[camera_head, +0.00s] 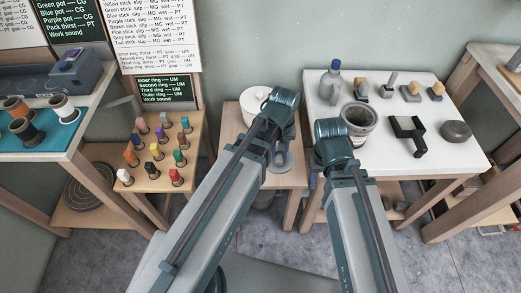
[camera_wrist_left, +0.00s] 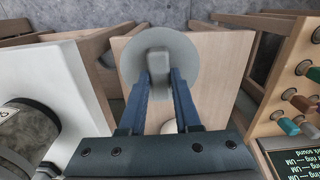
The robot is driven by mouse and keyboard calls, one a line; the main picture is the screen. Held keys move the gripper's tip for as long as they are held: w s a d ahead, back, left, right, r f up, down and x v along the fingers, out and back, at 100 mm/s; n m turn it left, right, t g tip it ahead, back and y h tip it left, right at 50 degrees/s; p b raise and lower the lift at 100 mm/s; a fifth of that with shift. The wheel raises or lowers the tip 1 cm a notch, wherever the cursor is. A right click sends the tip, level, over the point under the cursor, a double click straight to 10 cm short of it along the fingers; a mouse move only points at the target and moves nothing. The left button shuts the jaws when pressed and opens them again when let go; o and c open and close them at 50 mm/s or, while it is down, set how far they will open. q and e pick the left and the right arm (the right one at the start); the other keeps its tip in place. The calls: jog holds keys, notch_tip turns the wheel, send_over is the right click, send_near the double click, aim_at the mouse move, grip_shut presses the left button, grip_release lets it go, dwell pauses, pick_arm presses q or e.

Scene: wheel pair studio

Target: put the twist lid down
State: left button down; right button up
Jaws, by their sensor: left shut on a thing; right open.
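The twist lid (camera_head: 283,166) is a grey disc with a raised bar grip. In the left wrist view the lid (camera_wrist_left: 186,50) shows face on, over the small wooden table (camera_wrist_left: 222,80). My left gripper (camera_wrist_left: 162,75) is shut on the lid's bar; in the head view the left gripper (camera_head: 274,155) points down over the small wooden table (camera_head: 290,181). I cannot tell whether the lid touches the tabletop. My right gripper (camera_head: 313,183) is open and hangs by the white table's left edge, partly hidden by its own wrist.
A grey open pot (camera_head: 358,120) stands on the white table (camera_head: 415,165), near a bottle (camera_head: 331,80), a black forked holder (camera_head: 407,137) and a dark round piece (camera_head: 455,131). A white round container (camera_head: 255,102) sits on the small table's back. Coloured pegs fill a rack (camera_head: 150,180) at left.

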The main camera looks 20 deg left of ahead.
pick_arm(q)
jog(key=s+d+f+b, duration=0.2)
jog(key=f+b, duration=0.1)
jog(key=f, duration=0.2)
jog(key=s+d+f+b, duration=0.2)
jog(key=s+f+b, duration=0.1)
jog(key=f+b, duration=0.1)
jog(key=w+a, duration=0.4)
jog(key=w+a+f, duration=0.1)
jog(key=w+a, duration=0.3)
jog(key=w+a+b, duration=0.1)
jog(key=w+a, duration=0.2)
jog(key=shift+w+a+f, duration=0.3)
jog(key=shift+w+a, duration=0.1)
jog(key=shift+f+b, duration=1.75)
jog(key=shift+b, duration=0.1)
pick_arm(e)
notch_tip(320, 180, down, 14)
jog(key=shift+f, duration=0.1)
pick_arm(q)
jog(key=shift+f, duration=0.25)
jog(key=c, duration=0.6)
grip_release()
jog(key=shift+r, duration=0.1)
jog(key=shift+r, duration=0.2)
